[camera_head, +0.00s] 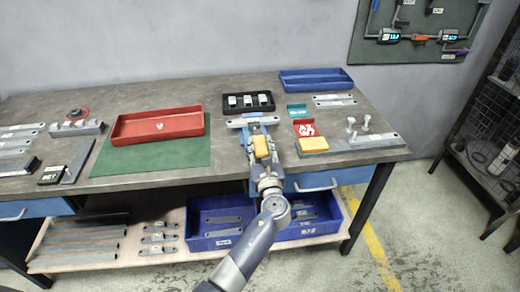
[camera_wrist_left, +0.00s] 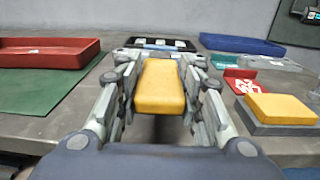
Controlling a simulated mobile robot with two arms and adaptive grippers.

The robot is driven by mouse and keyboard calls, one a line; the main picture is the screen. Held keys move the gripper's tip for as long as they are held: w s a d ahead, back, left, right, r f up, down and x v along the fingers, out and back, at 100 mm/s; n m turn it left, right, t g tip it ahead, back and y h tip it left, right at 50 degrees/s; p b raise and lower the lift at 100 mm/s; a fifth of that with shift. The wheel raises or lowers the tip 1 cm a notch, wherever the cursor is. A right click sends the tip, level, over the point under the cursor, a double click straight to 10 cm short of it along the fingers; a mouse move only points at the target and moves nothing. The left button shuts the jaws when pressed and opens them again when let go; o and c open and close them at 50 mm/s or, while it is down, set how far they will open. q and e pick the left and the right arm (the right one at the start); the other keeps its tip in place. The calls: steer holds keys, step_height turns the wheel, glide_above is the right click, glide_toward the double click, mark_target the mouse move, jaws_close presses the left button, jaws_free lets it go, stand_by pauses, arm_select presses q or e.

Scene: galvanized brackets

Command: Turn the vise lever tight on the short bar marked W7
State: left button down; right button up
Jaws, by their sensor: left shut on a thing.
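A blue vise (camera_head: 256,130) stands at the bench's front edge, partly hidden by my left gripper. A short pale bar (camera_head: 240,122) lies across its far end; its marking is too small to read. My left gripper (camera_head: 262,147) is shut on a yellow block, which shows between the fingers in the wrist view (camera_wrist_left: 160,86). I cannot tell whether this block is the vise lever's grip; what lies beneath it is hidden. My right gripper is not in view.
A red tray (camera_head: 158,126) on a green mat (camera_head: 110,160) is left. A black tray (camera_head: 248,103) and blue tray (camera_head: 316,80) stand behind. Right are a red G4 piece (camera_head: 305,129) and another yellow block (camera_head: 314,144) on a grey base. Blue bins (camera_head: 214,236) stand below.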

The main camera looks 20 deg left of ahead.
arm_select(q)
steer(key=c, duration=1.1)
jaws_free()
steer(key=shift+w, duration=0.1)
steer(key=v, duration=1.2)
steer(key=shift+d, duration=0.1)
